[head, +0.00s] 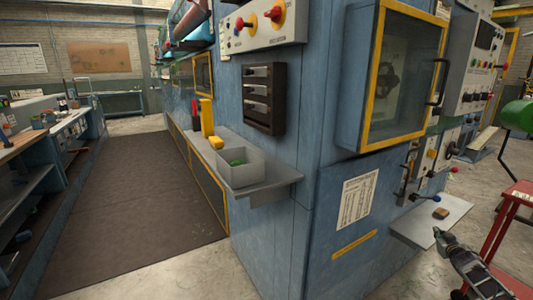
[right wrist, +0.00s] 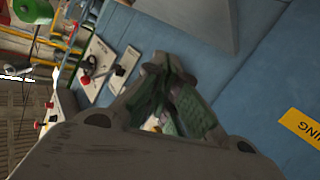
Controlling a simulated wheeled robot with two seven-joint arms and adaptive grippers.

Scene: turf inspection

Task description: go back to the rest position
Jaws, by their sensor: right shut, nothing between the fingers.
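My right gripper (head: 441,234) shows at the lower right of the head view, its fingers just in front of the edge of a grey shelf (head: 420,234) on the blue machine. In the right wrist view the fingers of the right gripper (right wrist: 170,65) are together, with nothing between them. My left gripper is in neither view.
The blue machine (head: 270,240) fills the middle, with a yellow-framed window (head: 395,75). A small brown block (head: 441,213) lies on the grey shelf. A grey bin (head: 240,170) stands on another ledge. A red table (head: 518,200) is at the right. The dark mat (head: 130,200) is clear.

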